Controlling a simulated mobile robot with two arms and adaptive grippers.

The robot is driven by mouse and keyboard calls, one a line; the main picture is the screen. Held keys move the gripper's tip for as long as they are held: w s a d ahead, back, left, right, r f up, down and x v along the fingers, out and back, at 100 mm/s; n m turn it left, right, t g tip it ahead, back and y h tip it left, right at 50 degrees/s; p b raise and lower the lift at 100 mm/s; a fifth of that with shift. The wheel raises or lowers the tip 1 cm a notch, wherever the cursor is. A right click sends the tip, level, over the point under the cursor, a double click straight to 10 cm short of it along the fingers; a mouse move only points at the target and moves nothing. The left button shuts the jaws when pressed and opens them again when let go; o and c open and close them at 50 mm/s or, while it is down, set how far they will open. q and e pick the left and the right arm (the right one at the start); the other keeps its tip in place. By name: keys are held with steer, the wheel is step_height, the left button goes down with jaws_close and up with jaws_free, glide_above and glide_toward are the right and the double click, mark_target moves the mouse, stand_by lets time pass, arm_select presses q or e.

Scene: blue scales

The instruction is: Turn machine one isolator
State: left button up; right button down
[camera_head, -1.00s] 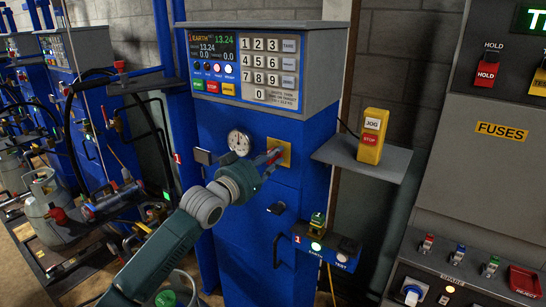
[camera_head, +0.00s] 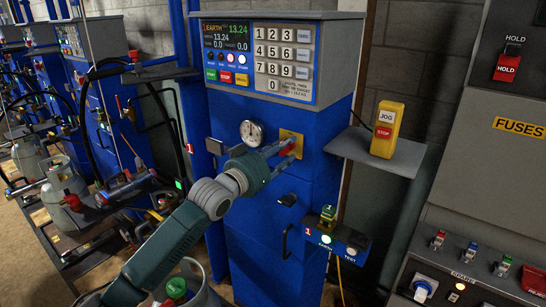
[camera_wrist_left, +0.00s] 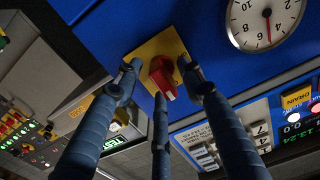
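The isolator is a red rotary knob (camera_head: 288,148) on a yellow square plate (camera_head: 294,136) on the front of the blue machine (camera_head: 260,225). In the left wrist view the red knob (camera_wrist_left: 164,77) has a white mark at one end, and the yellow plate (camera_wrist_left: 150,48) shows behind it. My left gripper (camera_head: 286,149) points at the plate, its fingers spread around the knob. In the left wrist view the three fingers of the left gripper (camera_wrist_left: 160,80) stand around the knob with gaps visible; I cannot tell whether any touches it. My right gripper is not in view.
A round gauge (camera_head: 251,132) sits left of the plate, below the keypad panel (camera_head: 283,58). A yellow jog/stop box (camera_head: 387,130) stands on a grey shelf (camera_head: 378,154) at right. A small earth/test box (camera_head: 334,246) is below. Gas cylinders (camera_head: 66,190) stand at left.

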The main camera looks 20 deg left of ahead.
arm_select(q)
steer(key=v, duration=1.1)
